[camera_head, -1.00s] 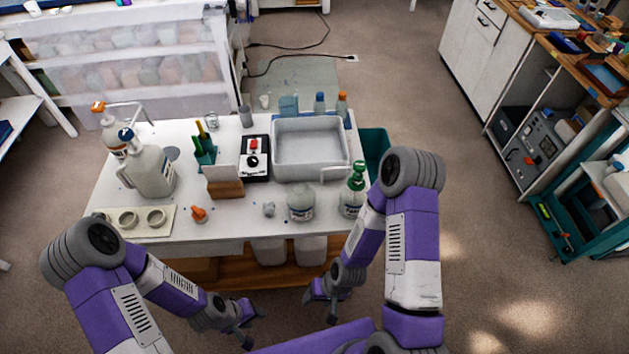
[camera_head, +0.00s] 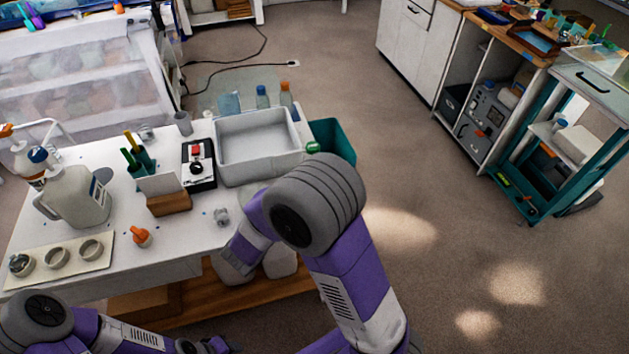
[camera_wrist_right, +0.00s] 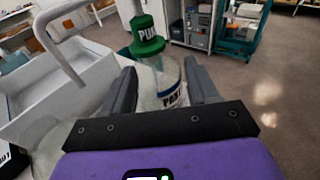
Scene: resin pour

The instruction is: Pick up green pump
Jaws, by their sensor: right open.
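The green pump (camera_wrist_right: 147,38) sits on a clear bottle (camera_wrist_right: 167,76) in the right wrist view. A pale spout reaches to its left. My right gripper (camera_wrist_right: 161,72) is open, with one dark finger on each side of the bottle in the picture, below the green collar. I cannot tell whether either finger touches it. In the head view only a bit of green pump (camera_head: 313,147) shows above my right arm, which hides the rest and the right gripper. My left gripper (camera_head: 208,346) is at the bottom edge, partly cut off.
A grey basin (camera_head: 258,170) stands beside the pump on the white table (camera_head: 190,232). A teal bin (camera_head: 336,141) is just right of the table. A white jug (camera_head: 76,196) and an orange-tipped item (camera_head: 140,237) stand farther left.

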